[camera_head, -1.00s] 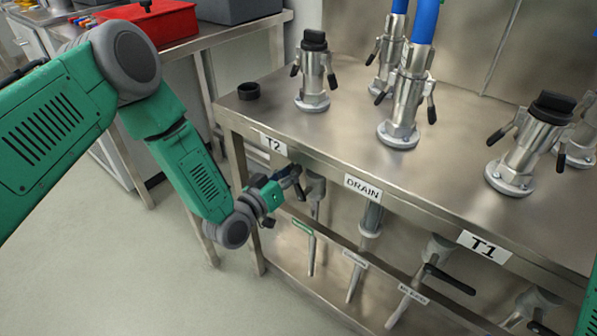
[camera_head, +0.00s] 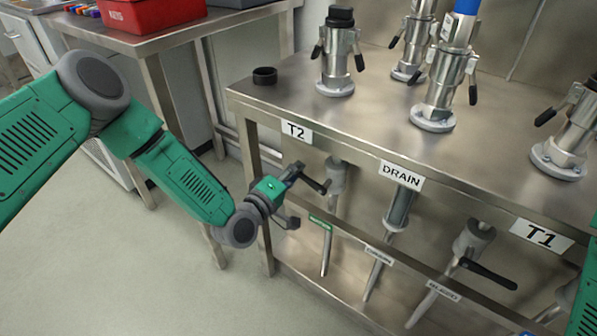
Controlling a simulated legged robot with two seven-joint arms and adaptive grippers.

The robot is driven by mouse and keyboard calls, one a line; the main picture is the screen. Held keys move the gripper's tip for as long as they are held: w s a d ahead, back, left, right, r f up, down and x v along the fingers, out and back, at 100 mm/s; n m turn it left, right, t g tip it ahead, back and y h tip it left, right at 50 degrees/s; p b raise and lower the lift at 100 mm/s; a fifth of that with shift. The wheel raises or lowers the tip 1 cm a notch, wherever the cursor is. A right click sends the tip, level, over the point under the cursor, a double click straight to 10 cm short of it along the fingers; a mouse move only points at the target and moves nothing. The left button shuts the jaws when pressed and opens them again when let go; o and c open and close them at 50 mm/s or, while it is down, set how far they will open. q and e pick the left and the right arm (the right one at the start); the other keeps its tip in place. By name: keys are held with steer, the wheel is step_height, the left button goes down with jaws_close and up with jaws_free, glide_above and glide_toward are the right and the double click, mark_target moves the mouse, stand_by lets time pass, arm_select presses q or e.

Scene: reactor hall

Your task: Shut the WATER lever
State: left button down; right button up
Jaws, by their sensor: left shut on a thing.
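The black lever (camera_head: 314,185) under the T2 sign belongs to the grey valve (camera_head: 336,177) on the pipe there. The small green label (camera_head: 319,222) below it is too small to read with certainty, so I cannot confirm that it says WATER. My left gripper (camera_head: 291,194) is at this lever, in front of the table's left end, and shut on it. The gripper partly hides the lever's near part. My right gripper is out of view; only a bit of my green right arm shows at the right edge.
Under the steel table (camera_head: 330,120), the DRAIN pipe (camera_head: 399,209) and the T1 valve with its black lever (camera_head: 487,274) stand to the right. A lower rail (camera_head: 350,243) crosses in front of the pipes. The floor at left is clear.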

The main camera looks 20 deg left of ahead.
arm_select(q)
steer(key=f+n, duration=0.1)
steer(key=f+n+b, duration=0.1)
steer(key=f, duration=0.1)
steer(key=shift+s+a+n+b, duration=0.2)
steer(key=shift+s+n+b, duration=0.05)
steer(key=shift+n+b, duration=0.15)
steer(key=c, duration=1.5)
jaws_free()
steer(key=shift+r, duration=0.15)
steer(key=shift+a+r, duration=0.1)
steer(key=shift+w, duration=0.1)
steer(key=v, duration=1.2)
